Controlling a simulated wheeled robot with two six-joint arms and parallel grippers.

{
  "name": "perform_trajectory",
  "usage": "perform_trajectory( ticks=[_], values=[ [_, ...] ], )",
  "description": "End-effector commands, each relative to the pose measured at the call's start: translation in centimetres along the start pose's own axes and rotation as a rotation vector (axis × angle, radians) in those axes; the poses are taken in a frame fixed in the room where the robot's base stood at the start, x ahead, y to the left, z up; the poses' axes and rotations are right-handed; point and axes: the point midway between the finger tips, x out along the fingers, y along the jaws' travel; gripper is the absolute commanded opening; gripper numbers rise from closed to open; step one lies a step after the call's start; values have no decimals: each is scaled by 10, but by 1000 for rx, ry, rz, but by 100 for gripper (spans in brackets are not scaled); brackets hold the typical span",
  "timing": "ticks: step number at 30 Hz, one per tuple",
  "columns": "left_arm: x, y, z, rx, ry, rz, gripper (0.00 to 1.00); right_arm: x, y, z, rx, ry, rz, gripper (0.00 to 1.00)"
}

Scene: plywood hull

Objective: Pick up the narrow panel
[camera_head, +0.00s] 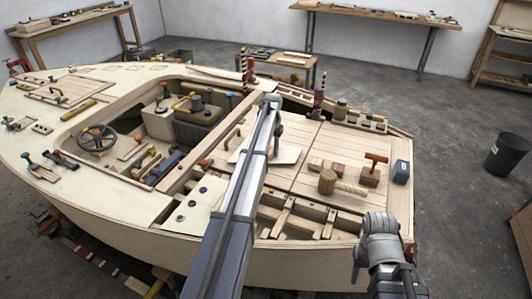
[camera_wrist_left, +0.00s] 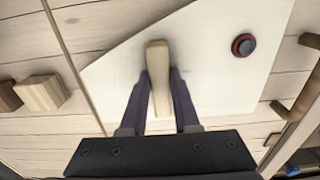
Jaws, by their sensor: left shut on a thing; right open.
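The narrow panel is a pale flat board with a wooden bar handle and a dark, red-ringed round knob. It fills the middle of the left wrist view (camera_wrist_left: 215,75). In the head view it shows partly behind my left arm, over the plank deck (camera_head: 289,155). My left gripper (camera_wrist_left: 160,80) is shut on the panel's wooden handle (camera_wrist_left: 158,62). In the head view my left gripper (camera_head: 277,140) is at the arm's far end, partly hidden. The panel lies askew to the deck planks; I cannot tell whether it touches them. My right arm shows at the lower right, but its fingertips do not.
A wooden mallet (camera_head: 328,182), an orange-handled tool (camera_head: 375,165) and a blue box (camera_head: 401,172) sit on the right deck. An open framed bay (camera_head: 290,222) is at the near edge. A steering wheel (camera_head: 96,138) and cockpit clutter lie left. A black bin (camera_head: 507,155) stands on the floor.

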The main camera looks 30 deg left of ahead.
Motion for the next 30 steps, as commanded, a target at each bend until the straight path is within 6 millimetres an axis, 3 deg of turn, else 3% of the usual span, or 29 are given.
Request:
perform_trajectory(
  ticks=[14,20,30],
  values=[
    [-7,0,0,0,0,0,0,-7,1,0,0,0,0,50],
    [-27,0,0,0,0,0,0,-27,3,2,0,0,0,50],
    [-81,0,0,0,0,0,0,-81,8,5,0,0,0,50]
  ],
)
